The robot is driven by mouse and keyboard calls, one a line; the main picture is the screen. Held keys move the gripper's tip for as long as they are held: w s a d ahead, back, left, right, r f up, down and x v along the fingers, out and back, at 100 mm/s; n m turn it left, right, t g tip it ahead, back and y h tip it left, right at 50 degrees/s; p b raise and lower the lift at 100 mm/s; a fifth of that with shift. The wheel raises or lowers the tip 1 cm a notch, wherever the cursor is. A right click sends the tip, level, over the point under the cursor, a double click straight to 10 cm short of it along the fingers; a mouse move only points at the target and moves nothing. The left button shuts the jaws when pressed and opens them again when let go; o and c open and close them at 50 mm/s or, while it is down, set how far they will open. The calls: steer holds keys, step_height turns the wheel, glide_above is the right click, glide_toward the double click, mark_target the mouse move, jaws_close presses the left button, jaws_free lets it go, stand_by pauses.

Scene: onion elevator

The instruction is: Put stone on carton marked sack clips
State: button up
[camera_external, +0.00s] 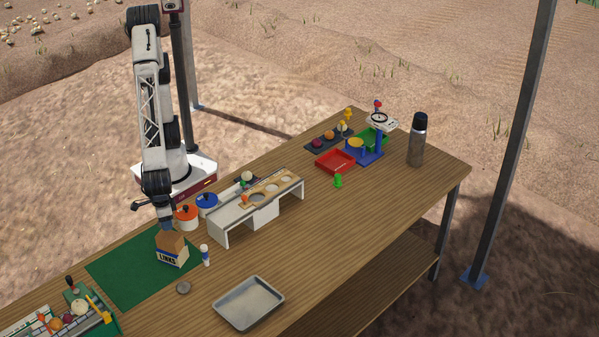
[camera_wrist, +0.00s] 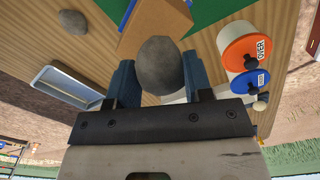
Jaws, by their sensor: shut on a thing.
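My gripper (camera_wrist: 160,78) has blue fingers and is shut on a grey rounded stone (camera_wrist: 160,64). In the external view my gripper (camera_external: 166,226) is just above a cardboard carton (camera_external: 171,254); the held stone cannot be made out there. The carton has a brown top and a pale front with dark lettering that seems to read "LINKS"; I see no "sack clips" wording. In the wrist view the carton (camera_wrist: 152,20) lies partly behind the stone. I cannot tell whether stone and carton touch. A second grey stone (camera_external: 183,287) lies on the table, also in the wrist view (camera_wrist: 73,21).
A white bottle (camera_external: 205,255) stands close right of the carton. Orange (camera_external: 186,217) and blue (camera_external: 207,204) lidded pots stand behind it, beside a white bench (camera_external: 224,229) with a holed board. A metal tray (camera_external: 249,303) lies in front. Green mat (camera_external: 130,268) has room left of the carton.

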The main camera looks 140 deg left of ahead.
mark_target(168, 235)
steer(key=shift+w+d, duration=0.25)
steer(key=shift+w, duration=0.2)
steer(key=shift+f, duration=0.15)
steer(key=shift+f, duration=1.65)
steer(key=shift+f, duration=0.15)
steer(key=o, duration=1.1)
steer(key=shift+r, duration=6.15)
